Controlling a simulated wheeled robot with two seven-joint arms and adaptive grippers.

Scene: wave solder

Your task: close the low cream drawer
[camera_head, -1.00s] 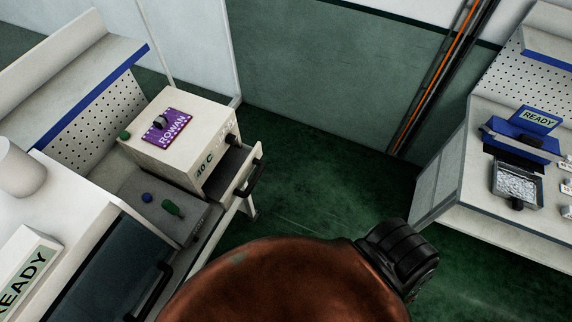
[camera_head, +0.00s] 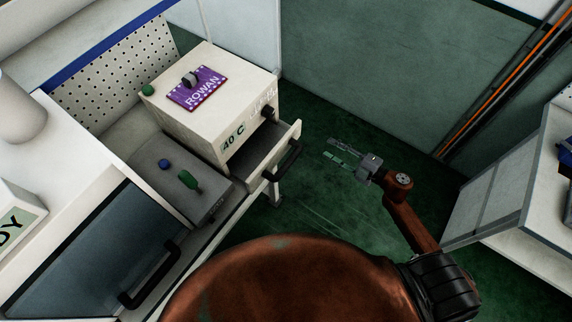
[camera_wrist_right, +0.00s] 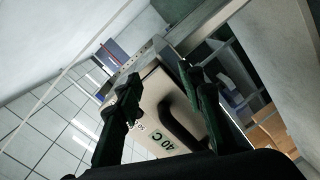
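The cream drawer is pulled out from the low front of the cream box (camera_head: 205,120) marked "40 C". Its pale front (camera_head: 291,143) carries a black bar handle (camera_head: 282,162), and its grey inside shows. My right gripper (camera_head: 330,149) is open and empty, to the right of the drawer front and apart from it, with its fingers pointing towards it. In the right wrist view the two dark fingers are spread, and the black handle (camera_wrist_right: 180,122) shows between them, farther off. My left gripper is not in view.
A grey unit (camera_head: 150,155) with a blue knob and a green handle stands left of the box. A dark lid with a black handle (camera_head: 150,275) is at front left. Green floor (camera_head: 310,205) is clear around the right gripper. Another bench is at far right.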

